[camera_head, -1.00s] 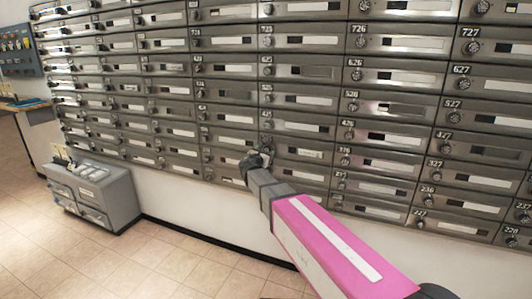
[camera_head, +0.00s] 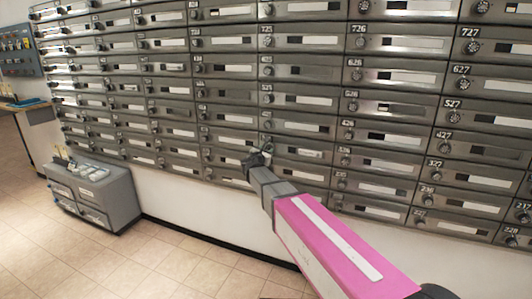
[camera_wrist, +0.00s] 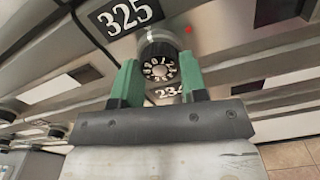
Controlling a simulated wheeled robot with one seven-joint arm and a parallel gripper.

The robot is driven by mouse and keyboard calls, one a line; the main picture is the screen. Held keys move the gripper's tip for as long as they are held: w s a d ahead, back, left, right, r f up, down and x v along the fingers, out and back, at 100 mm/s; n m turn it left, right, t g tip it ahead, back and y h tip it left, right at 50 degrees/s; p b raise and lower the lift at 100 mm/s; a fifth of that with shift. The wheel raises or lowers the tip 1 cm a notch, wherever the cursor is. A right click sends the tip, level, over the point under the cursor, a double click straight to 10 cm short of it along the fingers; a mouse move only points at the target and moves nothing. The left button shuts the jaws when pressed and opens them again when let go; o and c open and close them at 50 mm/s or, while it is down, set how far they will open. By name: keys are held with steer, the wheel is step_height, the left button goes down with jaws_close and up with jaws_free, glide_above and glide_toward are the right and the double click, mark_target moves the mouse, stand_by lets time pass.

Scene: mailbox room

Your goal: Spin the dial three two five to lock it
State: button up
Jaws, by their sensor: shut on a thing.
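The dial (camera_wrist: 160,68) is a round dark knob with white numbers, under a black "325" plate (camera_wrist: 126,16) in the wrist view. My gripper (camera_wrist: 160,82) has green fingers, one on each side of the dial, and is shut on it. The wrist view is tilted. In the head view my gripper (camera_head: 258,158) is at the mailbox front, low in the middle of the wall. It hides most of the dial there.
Rows of grey mailboxes (camera_head: 300,102) with dials and label slots surround my gripper. A grey cabinet (camera_head: 110,205) stands on the floor at the left. The tiled floor (camera_head: 175,265) in front is clear.

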steer(key=shift+m, duration=17.3)
